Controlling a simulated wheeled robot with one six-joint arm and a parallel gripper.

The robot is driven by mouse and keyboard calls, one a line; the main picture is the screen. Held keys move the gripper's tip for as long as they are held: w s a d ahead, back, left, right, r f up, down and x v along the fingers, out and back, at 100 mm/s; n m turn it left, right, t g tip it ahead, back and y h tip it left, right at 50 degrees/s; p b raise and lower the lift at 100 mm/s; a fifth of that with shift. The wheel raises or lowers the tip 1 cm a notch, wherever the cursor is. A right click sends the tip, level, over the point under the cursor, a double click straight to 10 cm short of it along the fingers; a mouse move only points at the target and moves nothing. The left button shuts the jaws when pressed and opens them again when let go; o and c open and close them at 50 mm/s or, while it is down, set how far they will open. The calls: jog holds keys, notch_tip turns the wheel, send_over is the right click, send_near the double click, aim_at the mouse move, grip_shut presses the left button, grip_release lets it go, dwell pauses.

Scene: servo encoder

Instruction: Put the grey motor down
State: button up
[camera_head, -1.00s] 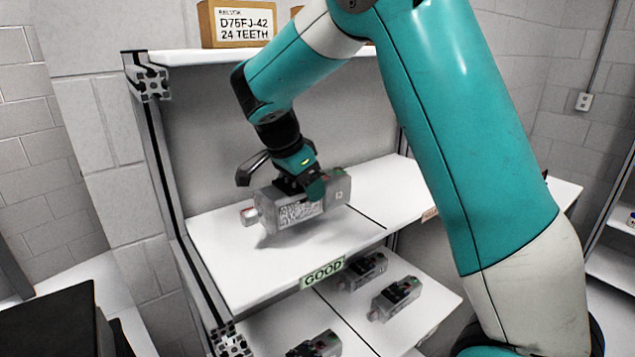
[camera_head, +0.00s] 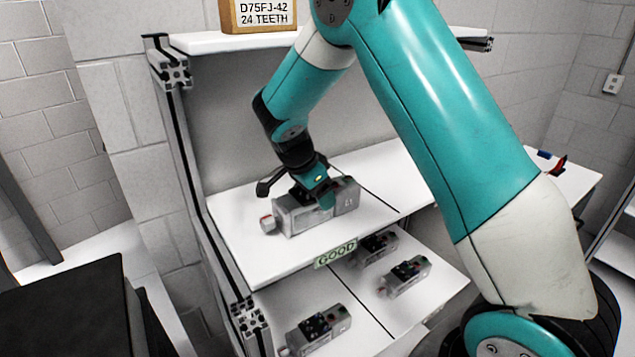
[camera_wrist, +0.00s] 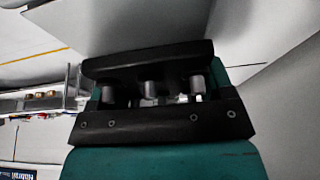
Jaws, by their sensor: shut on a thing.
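The grey motor (camera_head: 292,219) lies lengthwise on or just above the white upper shelf (camera_head: 240,262), on the side with the green GOOD label (camera_head: 335,254). I cannot tell for certain whether its underside touches the shelf. Its shaft end points left. My gripper (camera_head: 312,192) is over the top of the motor and shut on it. In the wrist view, my gripper (camera_wrist: 150,95) shows its dark jaws close together, and the motor is mostly hidden there.
More motors (camera_head: 318,332) (camera_head: 405,276) lie on the lower shelf. A cardboard box (camera_head: 258,14) stands on the top shelf above. A metal post (camera_head: 205,200) edges the shelf on the left. The upper shelf is bare right of the dark dividing line.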

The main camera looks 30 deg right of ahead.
jog(key=o, duration=1.8)
jog(key=shift+f, duration=0.15)
jog(key=shift+o, duration=0.2)
jog(key=b+v, duration=0.2)
jog(key=v, duration=0.5)
jog(key=shift+a+r, duration=0.15)
jog(key=shift+r, duration=0.15)
jog(key=s+a+r+n, duration=0.1)
jog(key=n, duration=0.1)
jog(key=s+a+r+n+y, duration=0.1)
jog(key=s+a+n, duration=0.1)
jog(key=shift+t, duration=0.3)
jog(key=s+a+r+n+y, duration=0.1)
jog(key=s+a+n+y, duration=0.1)
jog(key=s+a+n, duration=0.2)
jog(key=s+a+r+n+y, duration=0.1)
jog(key=s+a+n+y, duration=0.2)
jog(key=s+n, duration=0.7)
jog(key=s+a+r+n+y, duration=0.1)
jog(key=s+a+n+y, duration=0.1)
jog(key=s+a+n, duration=0.5)
jog(key=s, duration=0.4)
jog(key=shift+s+y, duration=0.3)
jog(key=shift+y, duration=0.1)
